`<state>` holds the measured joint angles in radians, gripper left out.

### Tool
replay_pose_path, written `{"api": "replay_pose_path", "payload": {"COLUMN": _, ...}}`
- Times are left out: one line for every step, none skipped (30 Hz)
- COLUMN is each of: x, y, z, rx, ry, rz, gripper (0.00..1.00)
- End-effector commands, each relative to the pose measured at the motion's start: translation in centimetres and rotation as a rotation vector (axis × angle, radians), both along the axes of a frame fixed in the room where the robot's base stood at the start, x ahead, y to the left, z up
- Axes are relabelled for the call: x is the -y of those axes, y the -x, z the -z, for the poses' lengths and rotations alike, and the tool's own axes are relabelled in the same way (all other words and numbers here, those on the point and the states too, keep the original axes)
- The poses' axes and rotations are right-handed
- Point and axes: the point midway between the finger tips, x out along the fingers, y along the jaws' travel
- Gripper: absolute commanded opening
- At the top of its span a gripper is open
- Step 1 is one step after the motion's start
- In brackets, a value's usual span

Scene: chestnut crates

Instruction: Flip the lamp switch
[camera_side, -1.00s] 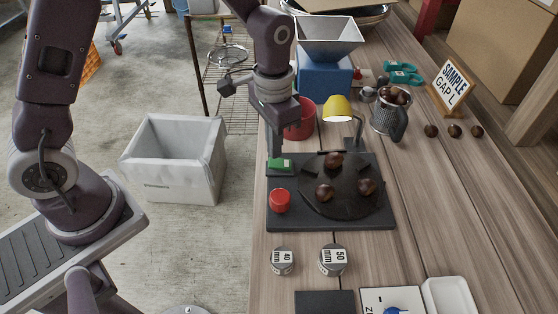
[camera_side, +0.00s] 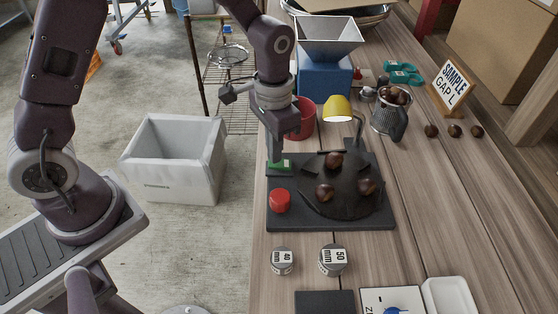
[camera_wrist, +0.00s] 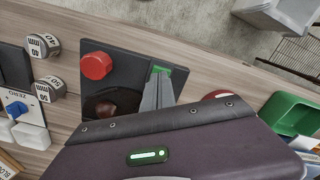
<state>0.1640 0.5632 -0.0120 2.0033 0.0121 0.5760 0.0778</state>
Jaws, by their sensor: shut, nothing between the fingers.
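The desk lamp with a yellow shade (camera_side: 337,108) stands on a thin arm at the back of a dark base plate (camera_side: 300,221); the underside of its shade looks bright. A green switch (camera_side: 285,165) sits at the plate's back left corner. My gripper (camera_side: 275,158) is shut and empty, pointing down, with its fingertips at the switch and partly covering it. In the wrist view the grey fingers (camera_wrist: 157,92) reach to the green switch (camera_wrist: 161,69). I cannot tell whether they touch it, or which way the switch is set.
A red button (camera_side: 280,200) is in front of the switch. A dark round disc (camera_side: 345,203) carries several chestnuts. A red cup (camera_side: 304,117) stands close behind my gripper, and a metal jug (camera_side: 388,120) of chestnuts stands at the back right. Two weight-like cylinders (camera_side: 333,260) stand in front.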

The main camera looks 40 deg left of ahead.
Motion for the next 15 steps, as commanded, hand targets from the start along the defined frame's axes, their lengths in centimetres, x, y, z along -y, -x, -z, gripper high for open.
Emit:
{"api": "replay_pose_path", "payload": {"x": 0.00, "y": 0.01, "z": 0.08, "rx": 0.000, "ry": 0.000, "rz": 0.000, "gripper": 0.00}}
{"api": "replay_pose_path", "payload": {"x": 0.00, "y": 0.01, "z": 0.13, "rx": 0.000, "ry": 0.000, "rz": 0.000, "gripper": 0.00}}
{"api": "replay_pose_path", "payload": {"x": 0.00, "y": 0.00, "z": 0.19, "rx": 0.000, "ry": 0.000, "rz": 0.000, "gripper": 0.00}}
{"api": "replay_pose_path", "payload": {"x": 0.00, "y": 0.00, "z": 0.23, "rx": 0.000, "ry": 0.000, "rz": 0.000, "gripper": 0.00}}
{"api": "replay_pose_path", "payload": {"x": 0.00, "y": -0.01, "z": 0.27, "rx": 0.000, "ry": 0.000, "rz": 0.000, "gripper": 0.00}}
{"api": "replay_pose_path", "payload": {"x": 0.00, "y": -0.01, "z": 0.33, "rx": 0.001, "ry": 0.000, "rz": 0.000, "gripper": 0.00}}
{"api": "replay_pose_path", "payload": {"x": 0.00, "y": -0.01, "z": 0.37, "rx": 0.001, "ry": 0.000, "rz": 0.000, "gripper": 0.00}}
{"api": "replay_pose_path", "payload": {"x": 0.01, "y": -0.02, "z": 0.41, "rx": 0.001, "ry": 0.000, "rz": 0.000, "gripper": 0.00}}
{"api": "replay_pose_path", "payload": {"x": 0.00, "y": -0.01, "z": 0.47, "rx": 0.001, "ry": 0.000, "rz": 0.000, "gripper": 0.00}}
{"api": "replay_pose_path", "payload": {"x": 0.00, "y": -0.01, "z": 0.51, "rx": 0.001, "ry": 0.000, "rz": 0.000, "gripper": 0.00}}
{"api": "replay_pose_path", "payload": {"x": 0.00, "y": -0.01, "z": 0.56, "rx": 0.001, "ry": 0.000, "rz": 0.000, "gripper": 0.00}}
{"api": "replay_pose_path", "payload": {"x": 0.00, "y": -0.01, "z": 0.61, "rx": 0.001, "ry": 0.000, "rz": 0.000, "gripper": 0.00}}
{"api": "replay_pose_path", "payload": {"x": 0.00, "y": 0.00, "z": 0.66, "rx": 0.001, "ry": 0.000, "rz": 0.000, "gripper": 0.00}}
{"api": "replay_pose_path", "payload": {"x": 0.00, "y": 0.00, "z": 0.70, "rx": 0.001, "ry": 0.000, "rz": 0.000, "gripper": 0.00}}
{"api": "replay_pose_path", "payload": {"x": 0.00, "y": 0.00, "z": 0.76, "rx": 0.000, "ry": 0.000, "rz": 0.000, "gripper": 0.00}}
